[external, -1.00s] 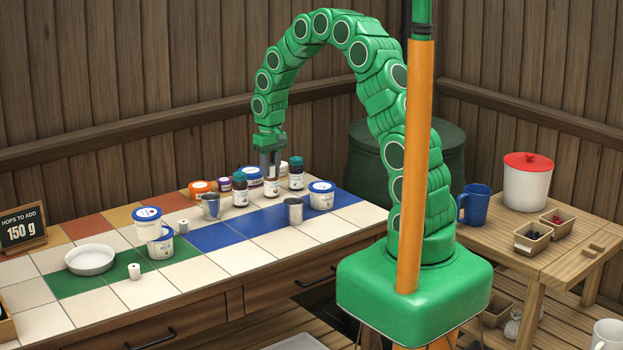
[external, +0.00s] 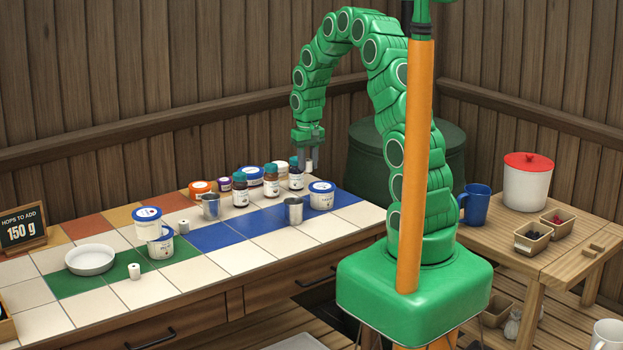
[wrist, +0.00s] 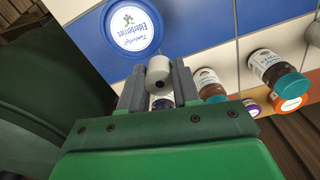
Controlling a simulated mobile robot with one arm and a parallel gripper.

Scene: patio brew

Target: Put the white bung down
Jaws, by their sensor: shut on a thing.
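My gripper (external: 309,162) is shut on the white bung (external: 310,168), a short cylinder.
A blue-lidded tub (external: 321,195) stands near the gripper, and its lid (wrist: 131,28) shows in the wrist view. A metal cup (external: 294,210) and several jars (external: 272,181) crowd the area to the left.

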